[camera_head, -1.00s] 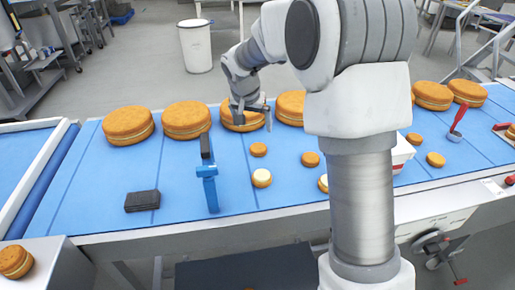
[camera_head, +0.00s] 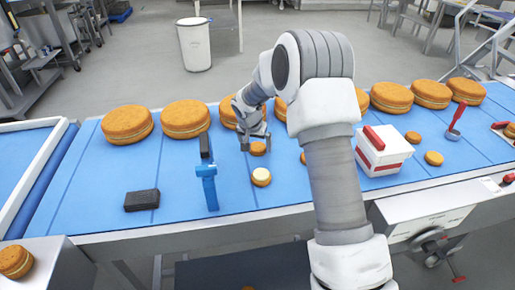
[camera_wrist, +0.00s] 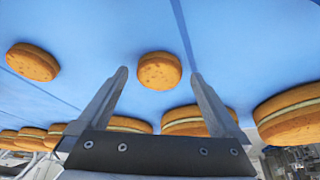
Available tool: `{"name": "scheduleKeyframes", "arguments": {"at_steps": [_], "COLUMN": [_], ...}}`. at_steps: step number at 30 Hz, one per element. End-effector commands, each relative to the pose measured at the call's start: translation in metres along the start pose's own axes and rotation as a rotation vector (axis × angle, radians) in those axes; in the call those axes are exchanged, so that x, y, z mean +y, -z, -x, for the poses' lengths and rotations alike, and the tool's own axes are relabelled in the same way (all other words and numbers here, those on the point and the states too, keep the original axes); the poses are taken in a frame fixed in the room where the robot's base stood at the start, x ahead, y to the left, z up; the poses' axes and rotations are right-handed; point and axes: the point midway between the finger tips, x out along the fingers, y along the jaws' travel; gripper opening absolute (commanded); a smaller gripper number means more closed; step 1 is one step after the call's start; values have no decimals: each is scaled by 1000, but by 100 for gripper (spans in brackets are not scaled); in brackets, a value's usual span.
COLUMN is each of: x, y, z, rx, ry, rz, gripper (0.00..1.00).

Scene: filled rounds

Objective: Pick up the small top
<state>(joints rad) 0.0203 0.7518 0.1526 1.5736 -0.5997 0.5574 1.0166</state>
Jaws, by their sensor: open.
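A small top (camera_head: 258,148), a plain brown round, lies flat on the blue belt. In the wrist view a small top (camera_wrist: 159,70) lies just beyond and between the two fingertips, untouched as far as I can see. My gripper (camera_head: 255,146) is open and empty, low over the belt at that top; its fingers also show in the wrist view (camera_wrist: 158,74). Another small brown round (camera_wrist: 32,62) lies to the left in the wrist view. A small round with a pale cream face (camera_head: 261,176) sits nearer the front in the head view.
Large filled rounds (camera_head: 186,118) stand in a row along the belt's far side, close to my gripper. My arm hides part of the middle.

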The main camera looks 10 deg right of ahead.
Motion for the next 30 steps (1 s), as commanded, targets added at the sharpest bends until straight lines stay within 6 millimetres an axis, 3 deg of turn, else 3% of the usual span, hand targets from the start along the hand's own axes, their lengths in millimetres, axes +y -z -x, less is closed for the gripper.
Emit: {"name": "scheduleKeyframes", "arguments": {"at_steps": [10,18,19,30], "x": [0,0,0,0], "y": [0,0,0,3], "z": [-9,-9,-9,-3], "rx": [0,0,0,2], "ry": [0,0,0,0], "rz": [0,0,0,-1], "gripper": [100,53,51,51]}}
